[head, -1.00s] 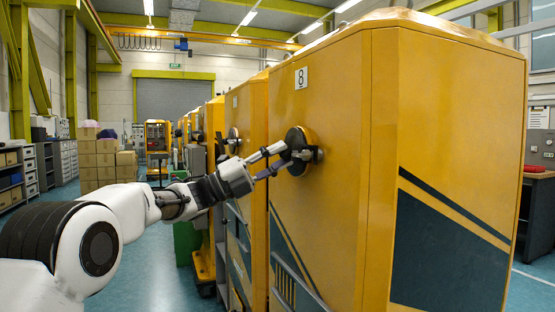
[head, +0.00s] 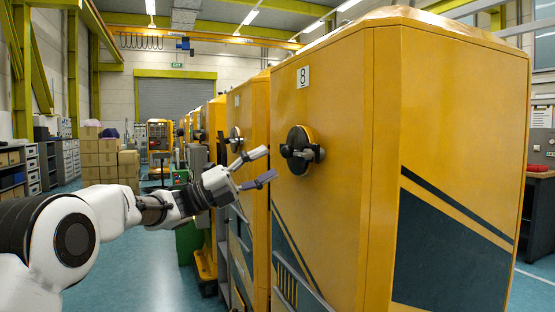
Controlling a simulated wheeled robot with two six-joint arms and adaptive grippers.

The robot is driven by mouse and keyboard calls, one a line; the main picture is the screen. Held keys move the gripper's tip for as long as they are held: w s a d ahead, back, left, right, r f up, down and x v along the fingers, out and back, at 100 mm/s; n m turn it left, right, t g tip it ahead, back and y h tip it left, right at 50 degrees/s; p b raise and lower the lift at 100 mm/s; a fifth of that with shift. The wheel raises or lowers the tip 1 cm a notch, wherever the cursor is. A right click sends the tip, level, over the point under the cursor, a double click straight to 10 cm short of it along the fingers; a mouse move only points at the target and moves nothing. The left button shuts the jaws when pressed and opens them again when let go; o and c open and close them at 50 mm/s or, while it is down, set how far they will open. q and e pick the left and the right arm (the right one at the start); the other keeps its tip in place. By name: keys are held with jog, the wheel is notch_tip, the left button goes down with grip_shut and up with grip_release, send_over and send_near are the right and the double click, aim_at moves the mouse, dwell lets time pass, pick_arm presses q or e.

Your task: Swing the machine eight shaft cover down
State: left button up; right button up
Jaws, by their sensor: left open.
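Machine eight is the large yellow cabinet (head: 345,180) with the number 8 label (head: 303,77). Its shaft cover (head: 299,150) is a dark round disc with a grey fitting across it, on the cabinet's left face below the label. The cover appears to lie against the face. My left gripper (head: 269,164) is open and empty, to the left of the cover and slightly lower, with a visible gap between its fingertips and the cover. My right gripper is not in view.
More yellow machines (head: 255,125) stand in a row behind machine eight, one with a similar round cover (head: 236,139). Cardboard boxes (head: 103,157) are stacked further back at the left. The blue floor (head: 140,275) at the left is clear.

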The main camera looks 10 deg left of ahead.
pick_arm(q)
jog(key=v, duration=0.7)
jog(key=shift+a+f, duration=0.2)
jog(key=shift+a, duration=0.15)
jog(key=shift+s, duration=0.1)
